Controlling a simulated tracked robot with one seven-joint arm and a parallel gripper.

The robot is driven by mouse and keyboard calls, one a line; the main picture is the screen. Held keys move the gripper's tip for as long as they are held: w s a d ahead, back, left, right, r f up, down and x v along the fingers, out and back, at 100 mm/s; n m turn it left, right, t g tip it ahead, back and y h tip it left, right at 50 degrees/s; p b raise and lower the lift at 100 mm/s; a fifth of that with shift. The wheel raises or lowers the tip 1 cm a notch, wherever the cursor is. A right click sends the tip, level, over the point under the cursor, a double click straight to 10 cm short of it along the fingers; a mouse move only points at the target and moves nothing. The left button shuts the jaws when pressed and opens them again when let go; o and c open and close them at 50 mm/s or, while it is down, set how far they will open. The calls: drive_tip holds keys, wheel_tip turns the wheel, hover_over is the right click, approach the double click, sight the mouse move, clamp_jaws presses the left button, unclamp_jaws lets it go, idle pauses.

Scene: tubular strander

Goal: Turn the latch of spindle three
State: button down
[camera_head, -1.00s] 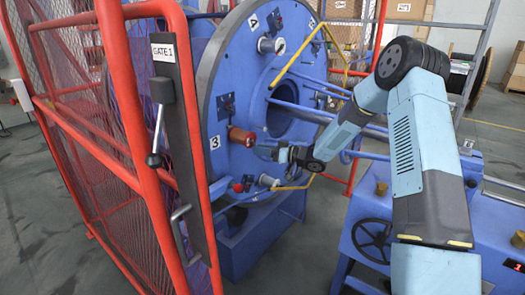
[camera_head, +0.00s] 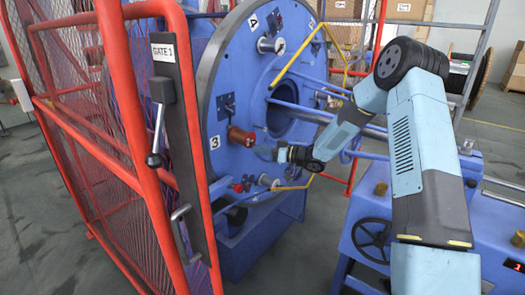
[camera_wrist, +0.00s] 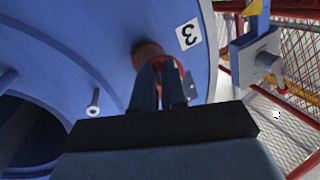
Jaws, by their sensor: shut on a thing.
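Spindle three is a red-brown cylinder (camera_head: 240,136) on the face of the blue disc (camera_head: 230,75), beside the white label 3 (camera_head: 214,143). In the wrist view the red cylinder (camera_wrist: 148,51) stands just beyond my fingertips, near the upside-down label (camera_wrist: 188,34). My gripper (camera_head: 262,151) reaches it from the right. In the wrist view my gripper's dark fingers (camera_wrist: 160,74) are close together at the end of the cylinder, shut on the latch there. The fingers hide most of the latch, so its angle cannot be read.
A yellow bent bar (camera_head: 300,52) and blue rods cross near my arm. Another spindle (camera_head: 270,45) sits above, by label 4.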

drive_tip(key=shift+f, duration=0.1)
drive_tip(key=shift+w+a+f+n+t+y, duration=0.15)
drive_tip(key=shift+f+n+t+y, duration=0.1)
drive_tip(key=shift+y, duration=0.4)
drive_tip(key=shift+w+a+f+n+t+y, duration=0.15)
drive_tip(key=shift+n+t+y, duration=0.1)
drive_tip(key=shift+y, duration=0.4)
drive_tip(key=c, duration=1.2)
unclamp_jaws()
drive_tip(key=v, duration=1.4)
drive_tip(key=shift+f, duration=0.1)
drive_tip(key=shift+w, duration=0.1)
